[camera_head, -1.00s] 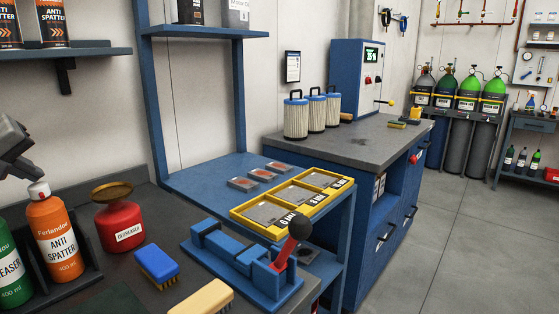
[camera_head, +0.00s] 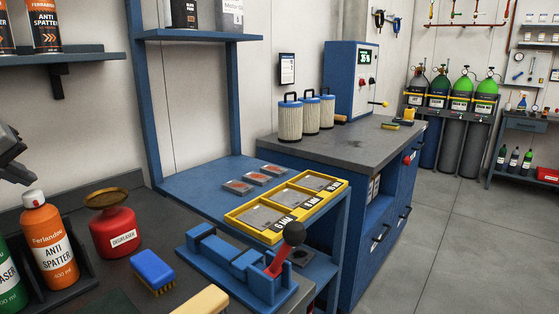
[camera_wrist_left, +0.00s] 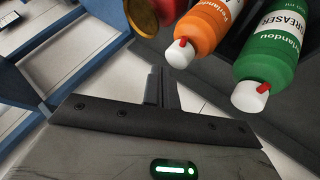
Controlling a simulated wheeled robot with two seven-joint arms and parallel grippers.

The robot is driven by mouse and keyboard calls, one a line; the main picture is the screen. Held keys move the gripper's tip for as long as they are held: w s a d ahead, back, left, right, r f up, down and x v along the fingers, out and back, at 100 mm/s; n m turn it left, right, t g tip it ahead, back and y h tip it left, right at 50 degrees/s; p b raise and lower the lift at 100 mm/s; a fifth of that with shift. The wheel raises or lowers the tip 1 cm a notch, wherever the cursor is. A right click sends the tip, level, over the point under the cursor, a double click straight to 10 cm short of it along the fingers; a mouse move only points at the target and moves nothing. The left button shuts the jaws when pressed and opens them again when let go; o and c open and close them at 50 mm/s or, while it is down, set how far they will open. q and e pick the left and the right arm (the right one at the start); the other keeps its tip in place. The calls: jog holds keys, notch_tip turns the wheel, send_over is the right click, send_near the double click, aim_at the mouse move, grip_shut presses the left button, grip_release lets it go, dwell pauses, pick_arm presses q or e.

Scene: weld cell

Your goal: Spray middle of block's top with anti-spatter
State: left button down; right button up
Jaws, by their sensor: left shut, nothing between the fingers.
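The orange anti-spatter bottle (camera_head: 48,247), with a white cap, stands upright in a dark holder at the left of the bench. In the left wrist view, the orange bottle (camera_wrist_left: 208,30) shows its red nozzle. My left gripper (camera_head: 20,176) is at the left edge of the head view, near the bottle top and apart from it. In the left wrist view, its fingers (camera_wrist_left: 161,88) are shut and empty. A blue clamp fixture (camera_head: 238,264) with a red, black-knobbed lever sits at the bench front; I cannot tell a separate block in it. My right gripper is out of view.
A green degreaser bottle (camera_wrist_left: 270,50) stands beside the orange one. A yellow tray (camera_head: 250,222) is behind the fixture. A shelf (camera_head: 75,56) hangs above.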

aim_at(27, 196)
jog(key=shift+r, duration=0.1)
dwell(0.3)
pick_arm(q)
notch_tip(27, 196, up, 4)
jog(key=p, duration=0.4)
jog(key=shift+r, duration=0.1)
jog(key=shift+r+p, duration=0.7)
jog(key=shift+p, duration=0.15)
jog(key=shift+r, duration=0.25)
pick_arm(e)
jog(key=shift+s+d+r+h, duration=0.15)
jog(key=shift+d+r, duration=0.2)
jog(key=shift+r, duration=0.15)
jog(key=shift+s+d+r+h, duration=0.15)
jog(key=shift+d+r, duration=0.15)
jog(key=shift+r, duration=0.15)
